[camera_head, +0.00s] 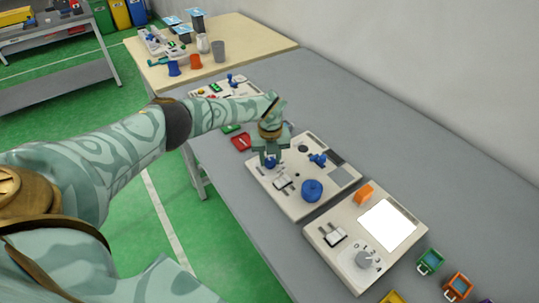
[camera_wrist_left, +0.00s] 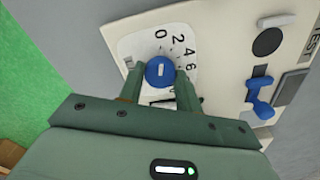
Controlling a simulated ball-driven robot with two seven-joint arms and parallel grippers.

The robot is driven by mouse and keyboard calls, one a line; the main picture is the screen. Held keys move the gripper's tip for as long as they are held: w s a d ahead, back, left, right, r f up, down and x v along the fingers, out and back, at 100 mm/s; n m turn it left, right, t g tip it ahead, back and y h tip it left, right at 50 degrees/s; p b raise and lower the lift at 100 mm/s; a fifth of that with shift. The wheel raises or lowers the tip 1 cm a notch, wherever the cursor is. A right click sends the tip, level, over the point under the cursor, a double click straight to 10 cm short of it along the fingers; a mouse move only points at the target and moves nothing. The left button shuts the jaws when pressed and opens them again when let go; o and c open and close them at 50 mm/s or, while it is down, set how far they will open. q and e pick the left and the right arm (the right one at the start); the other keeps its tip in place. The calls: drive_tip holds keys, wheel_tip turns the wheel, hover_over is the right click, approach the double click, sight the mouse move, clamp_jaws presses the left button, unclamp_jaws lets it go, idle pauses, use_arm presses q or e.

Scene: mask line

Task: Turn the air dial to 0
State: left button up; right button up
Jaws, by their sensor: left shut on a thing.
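The air dial is a blue round knob (camera_wrist_left: 160,72) on a white scale plate (camera_wrist_left: 131,45) with the numbers 0, 2, 4 and 6. In the left wrist view its short white mark stands nearly upright, roughly in line with the 0; which end points is too small to tell. My left gripper (camera_wrist_left: 161,80) is shut on the knob, one finger on each side. My right gripper is not in view.
The middle panel also carries a blue valve handle (camera_head: 318,159), a blue round wheel (camera_head: 312,190) and a switch (camera_head: 283,182). A nearer panel (camera_head: 326,252) has a grey dial (camera_head: 364,259) and a white screen (camera_head: 388,225). A red tray (camera_head: 241,141) lies left of my gripper.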

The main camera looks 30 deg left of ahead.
sight(270, 161)
use_arm(q)
drive_tip(key=shift+a+r+n, duration=0.1)
drive_tip(key=shift+n, duration=0.5)
drive_tip(key=o, duration=1)
wheel_tip(270, 161, up, 16)
drive_tip(key=p, duration=0.4)
